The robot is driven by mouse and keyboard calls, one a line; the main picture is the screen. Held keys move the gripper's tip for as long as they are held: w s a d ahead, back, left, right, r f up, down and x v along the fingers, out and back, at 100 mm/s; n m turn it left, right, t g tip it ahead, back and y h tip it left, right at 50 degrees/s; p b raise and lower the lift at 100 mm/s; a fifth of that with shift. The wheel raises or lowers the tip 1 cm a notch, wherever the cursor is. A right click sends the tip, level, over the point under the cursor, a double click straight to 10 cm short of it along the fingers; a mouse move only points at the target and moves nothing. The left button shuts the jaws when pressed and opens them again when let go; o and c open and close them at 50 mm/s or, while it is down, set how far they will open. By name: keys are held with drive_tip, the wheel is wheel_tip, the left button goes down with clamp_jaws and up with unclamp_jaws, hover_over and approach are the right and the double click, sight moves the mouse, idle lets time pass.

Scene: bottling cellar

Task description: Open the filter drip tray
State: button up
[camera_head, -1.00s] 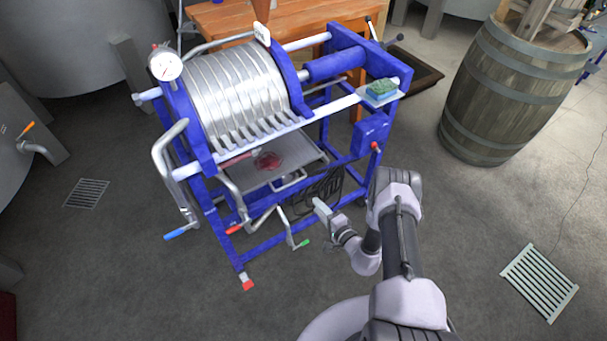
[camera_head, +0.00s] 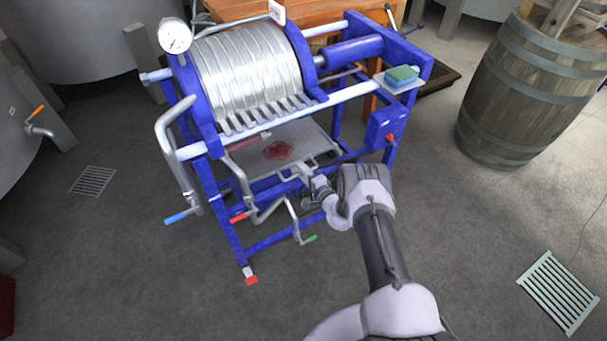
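The filter drip tray (camera_head: 308,142) is a flat grey tray under the silver filter plates (camera_head: 248,75) of the blue-framed filter press (camera_head: 218,190). A red wet patch (camera_head: 277,150) lies on it. A pale bar-like handle (camera_head: 283,178) shows at its front edge. My gripper (camera_head: 304,172) is at the tray's front, close to the right end of this handle. It is small and partly hidden by my wrist, so I cannot tell whether its fingers are open or shut, or whether they touch the handle.
Bent pipes with blue (camera_head: 178,218), red (camera_head: 240,217) and green (camera_head: 311,238) valve levers stick out at the front left. A sponge (camera_head: 401,75) sits on a small shelf at right. A barrel (camera_head: 520,95) stands at right. The floor in front is clear.

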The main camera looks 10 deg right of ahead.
clamp_jaws()
idle(1.3)
